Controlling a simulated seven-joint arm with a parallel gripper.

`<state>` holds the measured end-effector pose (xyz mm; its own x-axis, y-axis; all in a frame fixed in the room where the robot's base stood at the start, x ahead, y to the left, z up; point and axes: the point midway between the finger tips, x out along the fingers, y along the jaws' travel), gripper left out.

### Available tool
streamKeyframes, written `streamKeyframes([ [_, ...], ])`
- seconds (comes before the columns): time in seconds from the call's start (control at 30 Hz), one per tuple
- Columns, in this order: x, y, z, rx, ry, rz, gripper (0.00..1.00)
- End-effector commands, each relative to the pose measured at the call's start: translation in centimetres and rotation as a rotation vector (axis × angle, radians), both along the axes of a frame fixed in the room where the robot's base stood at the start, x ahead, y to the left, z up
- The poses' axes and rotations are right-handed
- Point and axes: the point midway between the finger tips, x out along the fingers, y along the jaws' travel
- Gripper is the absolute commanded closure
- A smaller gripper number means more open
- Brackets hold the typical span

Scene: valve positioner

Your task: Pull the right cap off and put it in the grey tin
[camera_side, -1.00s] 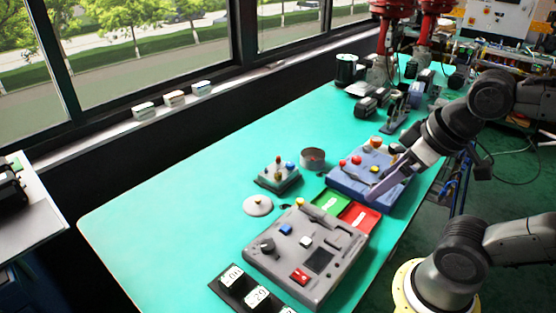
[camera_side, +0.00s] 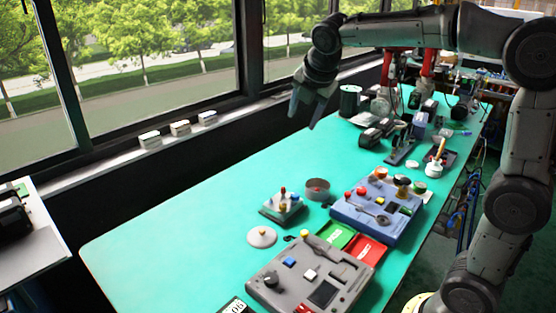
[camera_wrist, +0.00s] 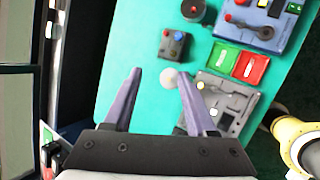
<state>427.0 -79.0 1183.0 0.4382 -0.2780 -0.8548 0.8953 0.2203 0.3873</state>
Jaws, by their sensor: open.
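A small grey-green block (camera_side: 278,211) stands on the table with a red cap (camera_side: 283,190) at left and a blue cap (camera_side: 295,197) at right. In the wrist view the red cap (camera_wrist: 166,33) and blue cap (camera_wrist: 177,36) also sit on the block, the blue one on the right. The round grey tin (camera_side: 317,190) stands just behind and right of the block; its inside looks reddish. It also shows at the top of the wrist view (camera_wrist: 193,12). My gripper (camera_side: 303,120) is open and empty, raised high near the window side, apart from the block and tin.
A blue panel (camera_side: 378,210) with knobs and a spoon-like part lies right of the tin. Green (camera_side: 338,235) and red (camera_side: 366,249) trays lie before it. A grey control box (camera_side: 308,277) and a white disc (camera_side: 262,237) are nearer. The table's left side is clear.

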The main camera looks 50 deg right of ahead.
Motion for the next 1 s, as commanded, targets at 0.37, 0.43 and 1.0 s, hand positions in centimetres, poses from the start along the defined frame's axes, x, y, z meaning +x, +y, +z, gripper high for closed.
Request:
streamKeyframes([
  [0.37,12.0,-4.7,-11.9,-0.161,0.26,0.181,0.43],
  [0.43,12.8,-5.2,-14.4,-0.157,0.295,0.179,0.43],
  [1.0,13.4,-7.3,-23.1,-0.136,0.38,0.171,0.43],
])
